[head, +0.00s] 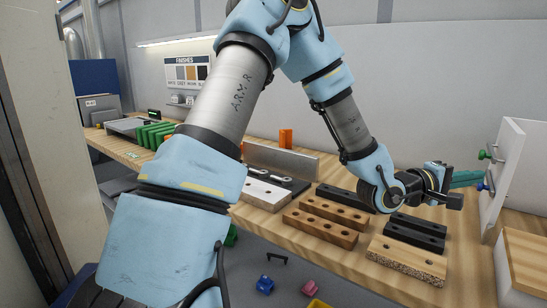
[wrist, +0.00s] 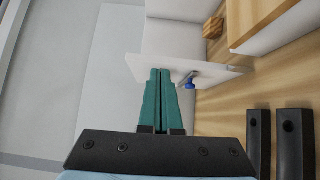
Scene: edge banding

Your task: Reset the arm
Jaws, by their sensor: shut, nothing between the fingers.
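My arm fills the middle of the head view, reaching across the bench to the right. My gripper (head: 466,178) has green fingers and is shut and empty. It hangs above the right end of the bench, beside the white upright panel. In the wrist view my gripper (wrist: 160,75) shows its two green fingers together, pointing at the white panel (wrist: 190,70). I cannot tell whether the fingertips touch the panel.
The white panel (head: 508,160) carries a green and a blue knob. Black bars (head: 415,232), brown drilled bars (head: 320,228) and a pale drilled block (head: 405,260) lie on the bench below my arm. Blue and pink pieces (head: 265,285) lie on the floor. A finishes board (head: 187,73) hangs behind.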

